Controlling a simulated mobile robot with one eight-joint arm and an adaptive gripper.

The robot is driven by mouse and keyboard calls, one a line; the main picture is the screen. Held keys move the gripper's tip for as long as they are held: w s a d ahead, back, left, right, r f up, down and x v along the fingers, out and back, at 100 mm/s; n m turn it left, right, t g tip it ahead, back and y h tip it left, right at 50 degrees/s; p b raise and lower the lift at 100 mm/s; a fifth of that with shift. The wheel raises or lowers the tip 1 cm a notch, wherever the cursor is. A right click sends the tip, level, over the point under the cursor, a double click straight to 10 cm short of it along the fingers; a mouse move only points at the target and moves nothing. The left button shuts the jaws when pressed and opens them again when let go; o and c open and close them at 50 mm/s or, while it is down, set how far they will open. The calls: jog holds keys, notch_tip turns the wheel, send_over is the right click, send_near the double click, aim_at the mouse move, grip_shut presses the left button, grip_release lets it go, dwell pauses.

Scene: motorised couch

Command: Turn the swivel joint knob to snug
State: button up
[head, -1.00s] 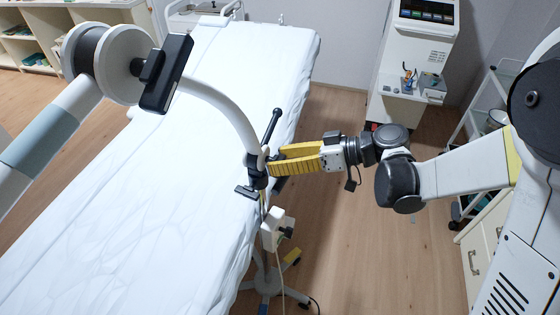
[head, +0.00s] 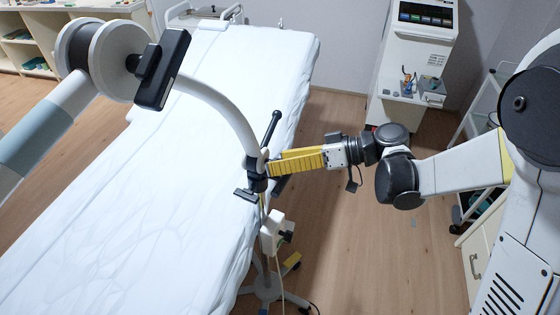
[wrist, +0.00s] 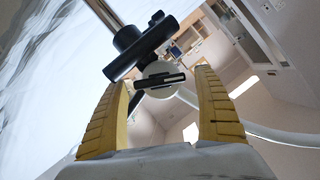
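The swivel joint (head: 256,172) is a black clamp-like fitting at the lower end of a curved white tube, beside the couch's right edge. A long black lever (head: 270,128) rises from it, and a short black T-shaped piece (head: 246,194) sticks out at lower left. I cannot tell for certain which part is the knob. My gripper (head: 267,167) comes from the right, its yellow fingertips right beside the joint; contact is unclear. In the wrist view my gripper (wrist: 162,80) has its fingers wide apart. Black cylindrical parts (wrist: 140,48) show beyond the fingertips, with nothing visibly clamped.
The white-covered couch (head: 160,190) fills the left and middle. A white arm with a round housing (head: 105,60) and black box (head: 162,70) hangs over it. A white box on a stand (head: 272,232) is below the joint.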

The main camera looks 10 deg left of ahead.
jog(key=shift+d, duration=0.1)
jog(key=v, duration=1.1)
jog(key=shift+d+r, duration=0.25)
jog(key=shift+d, duration=0.1)
jog(key=shift+w, duration=0.1)
